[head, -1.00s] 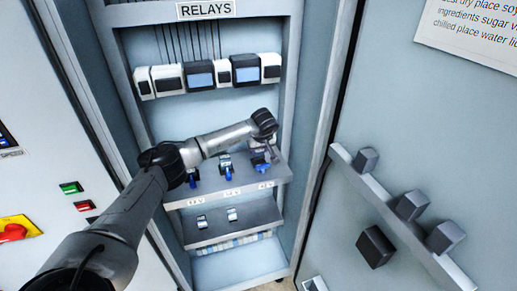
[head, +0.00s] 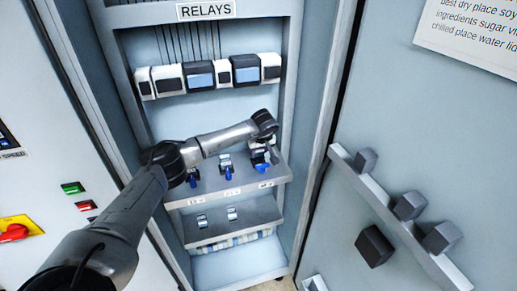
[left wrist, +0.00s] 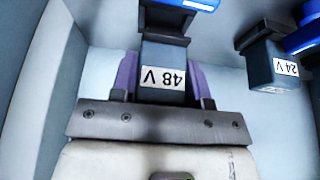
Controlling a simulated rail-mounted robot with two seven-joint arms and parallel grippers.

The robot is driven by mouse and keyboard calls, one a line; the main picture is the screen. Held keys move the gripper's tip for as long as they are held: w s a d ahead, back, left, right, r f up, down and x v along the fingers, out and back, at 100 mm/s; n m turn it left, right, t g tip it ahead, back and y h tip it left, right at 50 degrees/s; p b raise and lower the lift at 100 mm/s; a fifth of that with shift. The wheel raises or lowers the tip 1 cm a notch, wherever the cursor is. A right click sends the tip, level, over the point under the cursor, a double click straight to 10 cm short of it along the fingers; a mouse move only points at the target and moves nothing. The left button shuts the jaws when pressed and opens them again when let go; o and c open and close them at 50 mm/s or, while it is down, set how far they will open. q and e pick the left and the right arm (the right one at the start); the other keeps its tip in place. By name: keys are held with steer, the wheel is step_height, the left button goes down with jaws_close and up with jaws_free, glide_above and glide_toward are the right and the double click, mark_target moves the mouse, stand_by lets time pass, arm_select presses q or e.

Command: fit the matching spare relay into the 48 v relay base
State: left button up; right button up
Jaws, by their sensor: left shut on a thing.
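My left gripper (left wrist: 163,88) is shut on a dark grey block labelled 48 V (left wrist: 178,55), with its purple-padded fingers on both sides. A blue part (left wrist: 190,4) shows beyond the block; I cannot tell if it is joined to it. In the head view the left gripper (head: 264,150) is at the right end of the middle shelf (head: 208,190), over a dark and blue unit partly hidden by the hand. A similar block labelled 24 V (left wrist: 265,62) stands beside it in the wrist view. Whether the held block is seated in a base is hidden. My right gripper is not in view.
Other blue and dark units (head: 193,178) and (head: 226,166) stand on the middle shelf. Two small pale items (head: 232,214) sit on the lower shelf. A row of modules (head: 200,75) hangs above. Dark blocks (head: 410,206) line a door rail (head: 385,205) at the right.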

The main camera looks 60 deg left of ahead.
arm_select(q)
steer(key=shift+f, duration=0.3)
steer(key=shift+f+b, duration=0.45)
steer(key=shift+f, duration=0.5)
steer(key=o, duration=1)
steer(key=shift+o, duration=0.2)
steer(key=p+v, duration=0.1)
steer(key=v, duration=1.2)
steer(key=shift+d+r, duration=0.2)
steer(key=shift+r, duration=0.15)
steer(key=shift+s, duration=0.1)
